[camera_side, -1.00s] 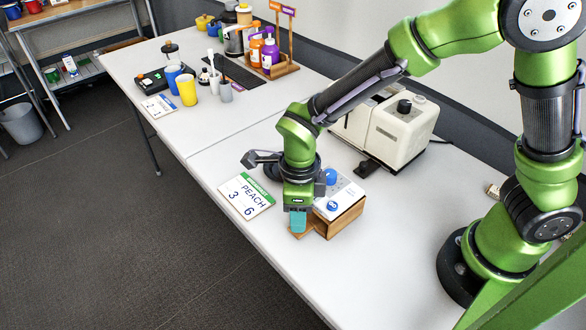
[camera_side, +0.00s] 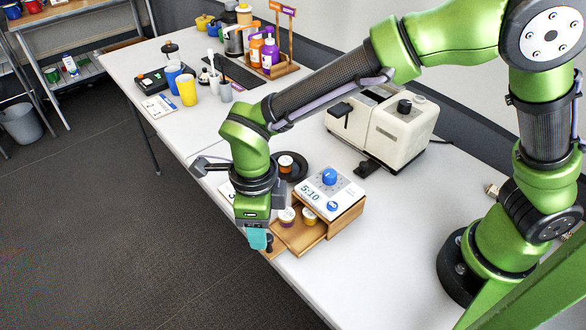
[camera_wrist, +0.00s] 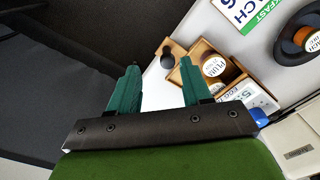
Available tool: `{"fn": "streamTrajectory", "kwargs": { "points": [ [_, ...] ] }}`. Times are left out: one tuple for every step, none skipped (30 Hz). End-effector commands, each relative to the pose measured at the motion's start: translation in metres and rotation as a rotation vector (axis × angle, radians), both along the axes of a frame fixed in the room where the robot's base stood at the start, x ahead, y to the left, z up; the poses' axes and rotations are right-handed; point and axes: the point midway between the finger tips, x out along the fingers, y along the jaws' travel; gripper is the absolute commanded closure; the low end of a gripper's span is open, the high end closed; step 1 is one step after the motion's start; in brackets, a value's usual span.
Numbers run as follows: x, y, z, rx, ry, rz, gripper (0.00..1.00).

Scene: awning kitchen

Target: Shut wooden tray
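The wooden tray (camera_side: 303,236) is a drawer sticking out of the left side of a wooden box (camera_side: 345,215). It holds cups with purple and yellow bands; one label reads PLUM in the wrist view, where the tray (camera_wrist: 193,76) also shows. A dark round knob (camera_wrist: 168,61) is on its outer end. My gripper (camera_side: 258,239) is at that end, its teal fingers apart. In the wrist view my gripper (camera_wrist: 160,66) is open, with the knob just beyond the fingertips. Whether a finger touches the knob is unclear.
An egg timer (camera_side: 331,187) reading 5:10 sits on the box. Behind are a dark plate (camera_side: 298,164) with a cup on it and a cream appliance (camera_side: 385,127). Floor lies beyond the table edge on the left.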

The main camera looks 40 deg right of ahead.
Motion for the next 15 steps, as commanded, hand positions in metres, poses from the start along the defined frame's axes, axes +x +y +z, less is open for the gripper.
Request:
{"fn": "streamTrajectory", "kwargs": {
  "points": [
    [0.0, 0.001, 0.012, 0.005, -0.004, 0.0, 0.52],
    [0.0, 0.001, 0.018, 0.005, -0.004, 0.0, 0.52],
    [0.001, 0.001, 0.026, 0.004, -0.004, 0.001, 0.52],
    [0.001, 0.001, 0.032, 0.005, -0.004, 0.001, 0.52],
    [0.0, 0.001, 0.038, 0.004, -0.003, 0.001, 0.52],
    [0.001, 0.001, 0.046, 0.004, -0.004, 0.001, 0.52],
    [0.001, 0.001, 0.052, 0.005, -0.004, 0.001, 0.52],
    [0.001, 0.0, 0.058, 0.004, -0.004, 0.0, 0.52],
    [0.001, 0.001, 0.066, 0.004, -0.004, 0.001, 0.52],
    [0.001, 0.0, 0.072, 0.004, -0.003, 0.001, 0.52],
    [0.001, 0.0, 0.078, 0.004, -0.004, 0.002, 0.52],
    [0.001, 0.0, 0.086, 0.004, -0.004, 0.001, 0.52],
    [0.001, 0.0, 0.092, 0.004, -0.004, 0.0, 0.52],
    [0.001, 0.0, 0.098, 0.004, -0.004, 0.0, 0.52],
    [0.001, 0.0, 0.106, 0.005, -0.004, 0.001, 0.52]
  ]
}}
